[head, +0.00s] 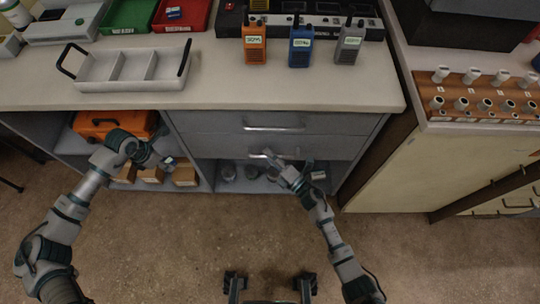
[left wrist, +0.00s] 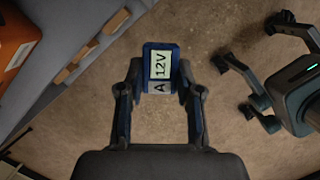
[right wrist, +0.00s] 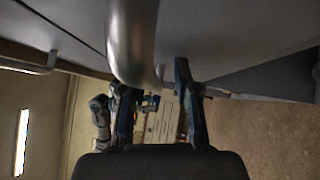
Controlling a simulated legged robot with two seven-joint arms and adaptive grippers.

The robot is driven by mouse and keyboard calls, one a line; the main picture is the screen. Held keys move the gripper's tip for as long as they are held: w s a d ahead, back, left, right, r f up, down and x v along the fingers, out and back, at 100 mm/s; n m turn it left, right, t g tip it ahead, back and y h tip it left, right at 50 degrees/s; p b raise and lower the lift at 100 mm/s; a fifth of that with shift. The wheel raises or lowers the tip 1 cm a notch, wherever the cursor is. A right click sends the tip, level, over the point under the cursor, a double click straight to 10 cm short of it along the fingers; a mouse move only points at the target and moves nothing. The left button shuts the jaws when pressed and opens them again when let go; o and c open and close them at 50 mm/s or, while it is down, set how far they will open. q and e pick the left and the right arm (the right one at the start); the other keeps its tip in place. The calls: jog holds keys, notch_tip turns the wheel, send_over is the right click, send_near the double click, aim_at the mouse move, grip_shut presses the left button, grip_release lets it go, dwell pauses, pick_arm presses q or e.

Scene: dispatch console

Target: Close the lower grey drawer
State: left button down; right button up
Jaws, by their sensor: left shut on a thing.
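The lower grey drawer (head: 215,147) is under the upper drawer (head: 205,122) in the counter. From the head view I cannot tell how far it stands out. Its metal bar handle (right wrist: 132,35) looms large in the right wrist view. My right gripper (head: 275,160) is just below that handle; in the right wrist view its fingers (right wrist: 158,95) are apart, with no object seen gripped. My left gripper (head: 160,152) is shut on a blue battery (left wrist: 160,65) with a "12V A" label, in front of the shelf at the left.
An orange case (head: 112,125) and small cardboard boxes (head: 184,176) are on the left shelf. A white divided tray (head: 128,70) and several radios (head: 300,42) stand on the counter. The floor (head: 210,235) in front is clear.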

jog(key=shift+w, duration=0.1)
jog(key=shift+d+r, duration=0.15)
jog(key=shift+d, duration=0.45)
jog(key=v, duration=1.1)
jog(key=shift+s, duration=0.35)
jog(key=shift+a, duration=0.2)
